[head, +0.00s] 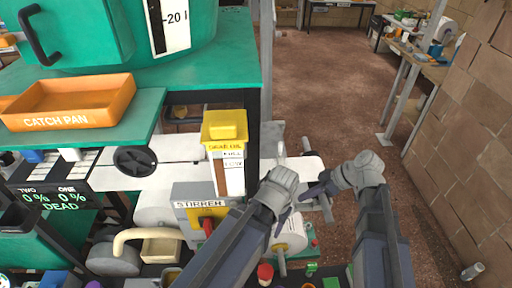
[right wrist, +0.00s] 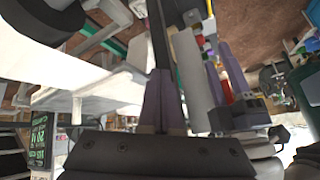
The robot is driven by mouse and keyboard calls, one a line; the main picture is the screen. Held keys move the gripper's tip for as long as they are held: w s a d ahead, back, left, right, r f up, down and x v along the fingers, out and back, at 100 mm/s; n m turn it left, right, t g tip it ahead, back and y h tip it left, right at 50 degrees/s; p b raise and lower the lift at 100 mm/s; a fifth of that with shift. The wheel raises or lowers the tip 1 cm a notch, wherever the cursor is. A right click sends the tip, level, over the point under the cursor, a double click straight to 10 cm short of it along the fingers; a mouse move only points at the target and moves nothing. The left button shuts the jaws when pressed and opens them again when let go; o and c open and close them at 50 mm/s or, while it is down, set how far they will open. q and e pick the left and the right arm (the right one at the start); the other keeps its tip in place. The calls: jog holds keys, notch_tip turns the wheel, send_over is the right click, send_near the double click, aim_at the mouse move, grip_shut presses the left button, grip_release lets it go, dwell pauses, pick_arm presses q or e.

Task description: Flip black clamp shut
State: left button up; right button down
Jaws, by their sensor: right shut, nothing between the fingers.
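I cannot pick out the black clamp with certainty in either view. My right gripper (head: 312,192) is beside the grey metal rod and fittings right of the stirrer (head: 190,216), its purple fingers pointing left. It is shut and empty. In the right wrist view its purple fingers (right wrist: 161,88) stand together, with a dark upright bar beyond their tips. My left gripper (head: 281,222) points down just left of the right one, above a pale cylinder (head: 292,238). Its opening is not clear.
A yellow-topped box (head: 225,130) stands behind the stirrer. A black handwheel (head: 135,160) and an orange catch pan (head: 70,102) are at left. Small coloured parts crowd the bench below the grippers. The floor (head: 325,75) behind is clear.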

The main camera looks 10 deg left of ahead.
jog(key=w+a+r+n+y, duration=0.2)
jog(key=a+r+n+y, duration=0.1)
jog(key=r+n, duration=0.4)
jog(key=w+a+r+n+g+y, duration=0.1)
jog(key=w+a+r+n+y, duration=0.2)
jog(key=r+n, duration=0.4)
jog(key=shift+a+r+n+y, duration=0.15)
jog(key=shift+a+n+y, duration=0.35)
jog(key=shift+n+y, duration=0.8)
jog(key=shift+a, duration=0.1)
jog(key=a+f+b, duration=0.1)
jog(key=a, duration=0.8)
jog(key=shift+s+a+f, duration=0.15)
jog(key=shift+s+a, duration=0.2)
